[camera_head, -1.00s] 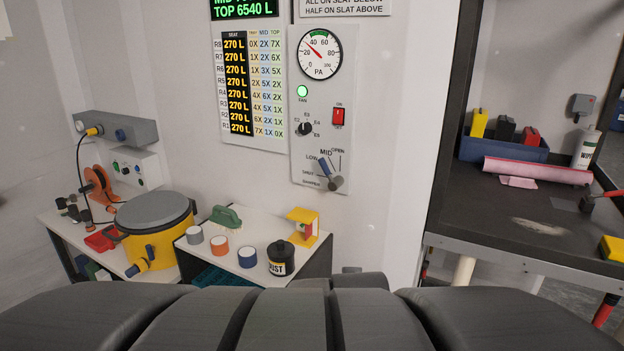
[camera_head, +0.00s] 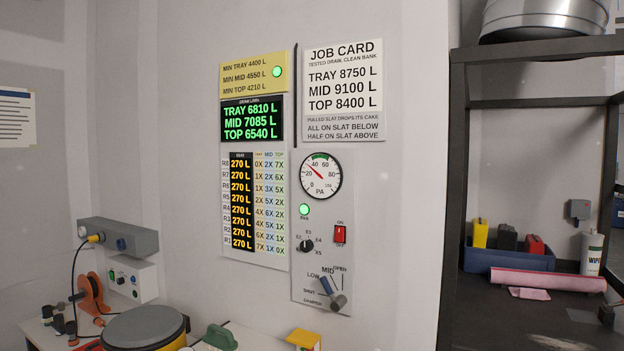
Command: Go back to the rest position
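My gripper is not in view in the head view, so its state cannot be seen. The wall panel carries a round pressure gauge (camera_head: 320,175) with its needle left of the top. Below it are a lit green fan lamp (camera_head: 304,210), a red switch (camera_head: 340,234), a selector knob (camera_head: 305,245) and a damper lever (camera_head: 331,292) near MID. The draw display (camera_head: 251,121) reads TRAY 6810 L, MID 7085 L, TOP 6540 L. A seat table (camera_head: 241,204) shows 270 L in every row.
A job card (camera_head: 342,90) hangs beside the displays. At lower left are a yellow drum with a grey lid (camera_head: 143,327), an orange reel (camera_head: 91,293) and a grey box (camera_head: 118,237). At right, a dark shelf frame (camera_head: 456,200) holds a blue bin (camera_head: 509,259) and a pink roll (camera_head: 548,281).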

